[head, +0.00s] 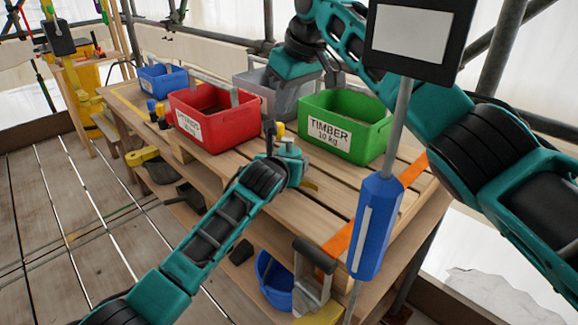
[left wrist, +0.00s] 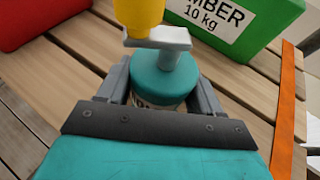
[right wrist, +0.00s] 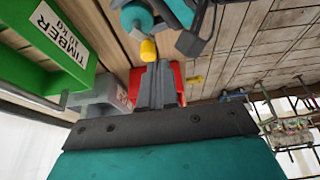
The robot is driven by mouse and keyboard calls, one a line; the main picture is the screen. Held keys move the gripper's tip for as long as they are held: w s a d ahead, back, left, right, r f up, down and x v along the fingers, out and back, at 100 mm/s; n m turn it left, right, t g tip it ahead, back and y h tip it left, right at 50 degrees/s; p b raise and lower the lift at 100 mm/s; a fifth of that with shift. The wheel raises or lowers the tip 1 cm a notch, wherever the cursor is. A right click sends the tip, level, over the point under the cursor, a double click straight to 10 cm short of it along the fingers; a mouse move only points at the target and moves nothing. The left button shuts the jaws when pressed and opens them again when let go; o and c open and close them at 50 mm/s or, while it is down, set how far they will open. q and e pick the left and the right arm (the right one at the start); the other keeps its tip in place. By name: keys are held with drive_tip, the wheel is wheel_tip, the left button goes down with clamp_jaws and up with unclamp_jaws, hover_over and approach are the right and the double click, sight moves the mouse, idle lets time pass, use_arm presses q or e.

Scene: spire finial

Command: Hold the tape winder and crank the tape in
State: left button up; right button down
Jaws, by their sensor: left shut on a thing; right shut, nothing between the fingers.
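The tape winder (left wrist: 165,82) is a teal round body with a grey crank arm (left wrist: 157,38) and a yellow knob (left wrist: 138,14) on top. My left gripper (head: 284,152) is shut around its body, just above the bench in front of the green bin. In the right wrist view the yellow knob (right wrist: 148,50) shows just beyond the tips of my right gripper (right wrist: 155,68), which is shut and empty. I cannot tell whether the tips touch the knob. In the head view my right gripper (head: 333,78) is above the bench, behind the winder.
On the slatted bench (head: 330,195) stand a green TIMBER bin (head: 372,135), a red bin (head: 200,140), a grey bin (head: 255,88) and a blue bin (head: 160,82). An orange strip (head: 411,170) crosses the bench's right end. A blue block on a pole (head: 376,228) stands in front.

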sight(282, 132)
drive_tip(key=shift+f, duration=2.4)
drive_tip(key=shift+f, duration=0.1)
drive_tip(key=shift+f, duration=1.35)
drive_tip(key=shift+w+a, duration=0.4)
drive_tip(key=shift+w, duration=0.35)
drive_tip(key=shift+w+a, duration=0.3)
drive_tip(key=shift+w, duration=0.05)
idle(0.4)
drive_tip(key=shift+s+a+f, duration=0.1)
drive_tip(key=shift+s, duration=0.05)
wheel_tip(282, 132, up, 7)
idle(0.8)
